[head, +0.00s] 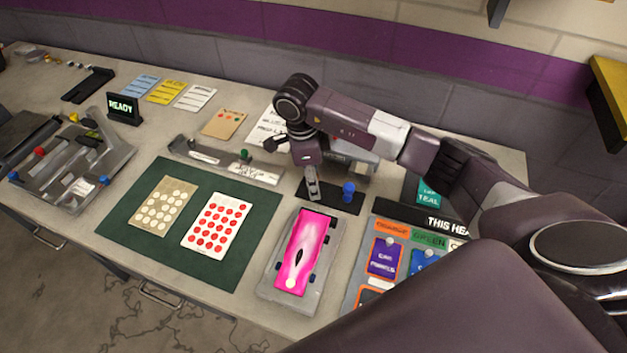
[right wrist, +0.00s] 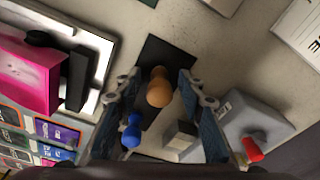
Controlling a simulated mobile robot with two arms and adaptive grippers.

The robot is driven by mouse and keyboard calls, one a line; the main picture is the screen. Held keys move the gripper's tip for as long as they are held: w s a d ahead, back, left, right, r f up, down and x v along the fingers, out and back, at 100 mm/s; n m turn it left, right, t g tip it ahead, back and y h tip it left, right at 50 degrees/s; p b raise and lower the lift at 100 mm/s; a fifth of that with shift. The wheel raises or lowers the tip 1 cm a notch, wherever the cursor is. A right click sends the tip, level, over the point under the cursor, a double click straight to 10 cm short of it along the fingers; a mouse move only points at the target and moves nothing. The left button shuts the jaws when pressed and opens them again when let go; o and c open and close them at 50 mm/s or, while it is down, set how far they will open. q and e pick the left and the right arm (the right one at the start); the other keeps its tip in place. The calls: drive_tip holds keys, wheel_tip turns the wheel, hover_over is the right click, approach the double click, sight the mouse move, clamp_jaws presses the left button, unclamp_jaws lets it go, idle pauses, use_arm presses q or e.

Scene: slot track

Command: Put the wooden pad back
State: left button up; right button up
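A rounded wooden piece (right wrist: 158,88), apparently the wooden pad, stands upright on a black plate (right wrist: 167,56) in the right wrist view. The plate also shows in the head view (head: 342,205), where the wooden piece is hidden by my arm. My right gripper (right wrist: 159,74) is above the plate with its fingers spread on both sides of the wooden piece. A gap shows on each side, so it is open and holds nothing. A blue knobbed piece (right wrist: 131,131) stands on the same plate and also shows in the head view (head: 348,190). My left gripper is in neither view.
A pink car body (head: 302,248) lies on a grey stand in front of the plate. A grey box with a red knob (right wrist: 253,149) is close to the right finger. A green mat (head: 150,247) with dotted cards lies left. A label board (head: 365,285) is at right.

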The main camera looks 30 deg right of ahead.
drive_tip(key=shift+r, duration=0.2)
drive_tip(key=shift+w+r, duration=0.1)
drive_tip(key=shift+r, duration=0.25)
wheel_tip(320, 180, up, 11)
drive_tip(key=a+b, duration=0.1)
drive_tip(key=b, duration=0.1)
drive_tip(key=shift+w+a, duration=0.2)
